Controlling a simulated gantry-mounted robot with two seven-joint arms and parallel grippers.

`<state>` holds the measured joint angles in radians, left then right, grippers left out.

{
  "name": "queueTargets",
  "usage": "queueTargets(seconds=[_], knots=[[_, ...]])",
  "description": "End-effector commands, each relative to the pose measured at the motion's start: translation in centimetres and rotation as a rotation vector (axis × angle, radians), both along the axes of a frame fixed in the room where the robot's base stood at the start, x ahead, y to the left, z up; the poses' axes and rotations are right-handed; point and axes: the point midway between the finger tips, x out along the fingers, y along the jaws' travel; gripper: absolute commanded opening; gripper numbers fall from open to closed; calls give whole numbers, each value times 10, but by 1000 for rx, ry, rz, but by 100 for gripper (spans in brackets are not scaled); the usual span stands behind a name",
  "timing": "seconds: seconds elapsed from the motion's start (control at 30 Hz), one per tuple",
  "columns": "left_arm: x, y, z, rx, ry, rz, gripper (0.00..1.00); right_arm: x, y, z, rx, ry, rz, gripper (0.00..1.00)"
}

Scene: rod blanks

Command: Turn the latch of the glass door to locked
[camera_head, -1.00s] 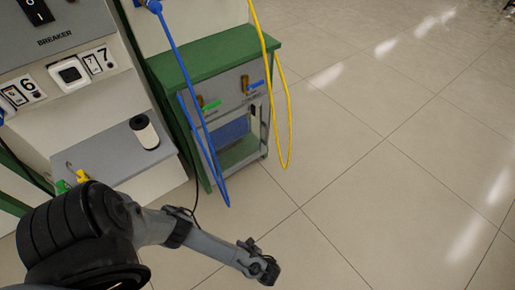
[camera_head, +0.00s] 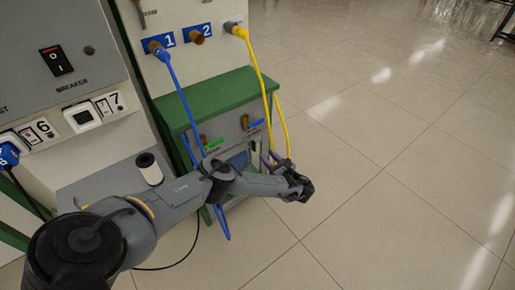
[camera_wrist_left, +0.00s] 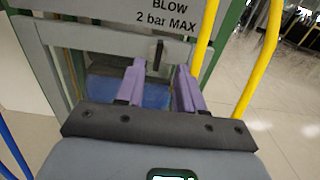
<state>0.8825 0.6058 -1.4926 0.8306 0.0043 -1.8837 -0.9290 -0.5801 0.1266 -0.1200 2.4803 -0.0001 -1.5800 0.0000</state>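The glass door (camera_wrist_left: 100,60) is on the front of the green-framed cabinet, with blue showing through its lower part. In the head view the door (camera_head: 238,160) is mostly hidden by my left arm. The latch (camera_wrist_left: 158,55) is a small dark upright bar, seen in the left wrist view below the "BLOW 2 bar MAX" label. My left gripper (camera_wrist_left: 160,68) has its two purple fingers apart, with the latch appearing between their tips. I cannot tell whether they touch it. In the head view the left gripper (camera_head: 272,158) is at the cabinet front. My right gripper is not in view.
A yellow hose (camera_head: 262,75) hangs close beside my left gripper. A blue hose (camera_head: 180,92) hangs before the cabinet (camera_head: 215,92). A white spool (camera_head: 149,168) stands on the grey shelf at left. The tiled floor (camera_head: 400,190) to the right is clear.

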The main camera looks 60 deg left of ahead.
Motion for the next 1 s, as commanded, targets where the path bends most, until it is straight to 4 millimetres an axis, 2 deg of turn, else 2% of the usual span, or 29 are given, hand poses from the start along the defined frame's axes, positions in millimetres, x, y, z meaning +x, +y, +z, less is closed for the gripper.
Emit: queueTargets(seconds=[0.03, 0.3, 0.5, 0.93, 1.0], knots=[[-1, 9, -3, 1, -2, 1, 37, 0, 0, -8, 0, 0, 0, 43], [-6, 51, -4, -1, -2, 1, 37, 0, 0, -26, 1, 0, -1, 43], [-8, 71, -3, -2, -1, 0, 37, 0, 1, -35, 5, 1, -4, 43], [-9, 78, -1, -2, 0, -1, 37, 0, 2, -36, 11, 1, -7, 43], [-9, 78, -1, -2, 0, -1, 28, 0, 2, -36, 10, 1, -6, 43]])
